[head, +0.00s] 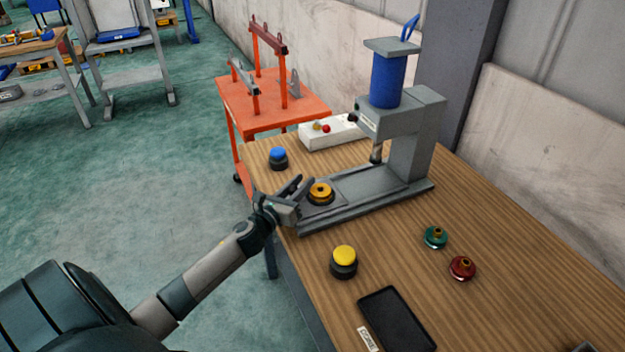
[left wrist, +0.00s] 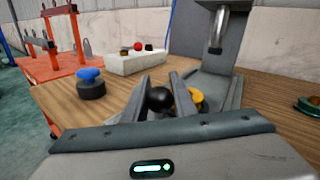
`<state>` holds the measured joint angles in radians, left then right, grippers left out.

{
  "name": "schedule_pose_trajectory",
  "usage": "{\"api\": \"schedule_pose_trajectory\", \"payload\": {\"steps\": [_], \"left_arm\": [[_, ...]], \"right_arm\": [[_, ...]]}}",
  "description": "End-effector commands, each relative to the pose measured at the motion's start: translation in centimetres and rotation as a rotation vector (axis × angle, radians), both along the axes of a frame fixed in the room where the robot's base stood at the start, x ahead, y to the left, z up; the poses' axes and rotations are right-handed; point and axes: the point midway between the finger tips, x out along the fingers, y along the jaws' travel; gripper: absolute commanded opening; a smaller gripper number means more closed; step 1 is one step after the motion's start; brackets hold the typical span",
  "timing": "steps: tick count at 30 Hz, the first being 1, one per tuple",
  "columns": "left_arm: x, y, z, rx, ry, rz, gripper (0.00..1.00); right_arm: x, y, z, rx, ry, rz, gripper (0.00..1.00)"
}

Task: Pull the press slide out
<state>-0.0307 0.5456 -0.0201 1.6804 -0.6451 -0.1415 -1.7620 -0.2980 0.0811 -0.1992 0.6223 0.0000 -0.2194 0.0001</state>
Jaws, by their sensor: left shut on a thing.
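The press (head: 405,140) stands on the wooden table, a grey frame with a blue cylinder on top and a ram above its base. Its slide (head: 325,203) lies at the front end of the base and carries an orange-yellow ring part (head: 320,192). My left gripper (head: 296,190) is at the slide's front end. In the left wrist view its fingers (left wrist: 160,98) are shut around a black ball knob (left wrist: 160,99), with the ring part (left wrist: 190,100) just beyond. The ram (left wrist: 218,30) is farther back. My right gripper is not in view.
A blue button (head: 278,157) and a yellow button (head: 344,260) stand either side of the base. A white box (head: 332,133) sits behind. Green (head: 435,237) and red (head: 462,267) parts and a black tray (head: 397,320) lie on the right. An orange cart (head: 270,100) stands beyond the table.

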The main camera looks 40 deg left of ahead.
Motion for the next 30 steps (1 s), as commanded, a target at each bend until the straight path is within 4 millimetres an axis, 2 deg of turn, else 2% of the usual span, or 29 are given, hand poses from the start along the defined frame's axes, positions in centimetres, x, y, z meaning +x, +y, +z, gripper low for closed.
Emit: {"api": "schedule_pose_trajectory", "payload": {"steps": [11, 12, 23, 30], "left_arm": [[-0.3, 0.1, 0.0, -0.001, 0.000, -0.001, 0.00], [-0.3, 0.1, 0.0, -0.001, 0.000, -0.001, 0.32], [-0.3, 0.1, 0.0, -0.001, 0.000, 0.000, 0.32], [-1.6, 0.1, -0.2, 0.000, 0.001, 0.000, 0.32]], "right_arm": [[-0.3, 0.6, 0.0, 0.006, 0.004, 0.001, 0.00], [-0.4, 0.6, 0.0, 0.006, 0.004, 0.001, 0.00], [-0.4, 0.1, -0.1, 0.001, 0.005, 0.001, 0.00], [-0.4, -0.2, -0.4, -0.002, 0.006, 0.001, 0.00]]}}
